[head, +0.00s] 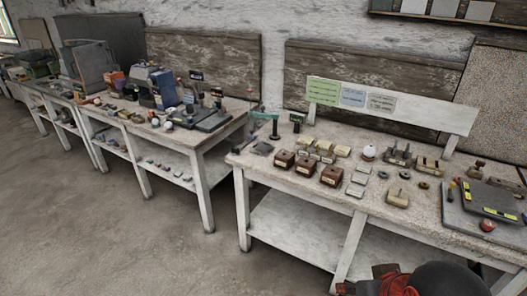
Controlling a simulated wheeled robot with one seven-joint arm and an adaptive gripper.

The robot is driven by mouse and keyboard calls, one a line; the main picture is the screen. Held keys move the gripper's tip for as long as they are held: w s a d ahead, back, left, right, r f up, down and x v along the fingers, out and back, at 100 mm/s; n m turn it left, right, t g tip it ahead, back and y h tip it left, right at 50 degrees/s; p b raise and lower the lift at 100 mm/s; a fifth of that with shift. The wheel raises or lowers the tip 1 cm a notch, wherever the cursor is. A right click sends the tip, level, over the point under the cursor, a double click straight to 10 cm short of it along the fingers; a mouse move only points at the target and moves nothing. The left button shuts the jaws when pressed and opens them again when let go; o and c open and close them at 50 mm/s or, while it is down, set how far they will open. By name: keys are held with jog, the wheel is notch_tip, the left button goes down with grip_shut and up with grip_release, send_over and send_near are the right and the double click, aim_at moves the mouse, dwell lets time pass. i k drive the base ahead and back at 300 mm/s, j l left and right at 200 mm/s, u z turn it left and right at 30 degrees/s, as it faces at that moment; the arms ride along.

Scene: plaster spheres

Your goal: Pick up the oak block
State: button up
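Three dark brown wooden blocks with pale labels stand in a slanting row on the near white table: the left one (284,160), the middle one (306,167) and the right one (332,175). Lighter tan blocks (342,151) stand behind them, and another tan block (397,199) is further right. I cannot tell from this view which block is oak. Red and black parts of my arm, seemingly with my gripper (350,287), show at the bottom edge, low in front of the table and apart from the blocks. The fingers are not clear.
The near table (258,178) also bears a white rounded piece (368,152), dark rings, pale flat tiles (356,190) and a grey board (484,210) at right. A sign board (390,106) stands behind. A cluttered second table (205,138) is at left. Front-left floor is clear.

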aim_at(305, 166)
jog(key=i+u, duration=0.15)
jog(key=i, duration=0.35)
jog(key=i+u, duration=0.2)
jog(key=i, duration=0.35)
jog(key=i+l+u, duration=0.15)
jog(key=i, duration=0.35)
jog(key=i+l+u, duration=0.15)
jog(key=i, duration=0.35)
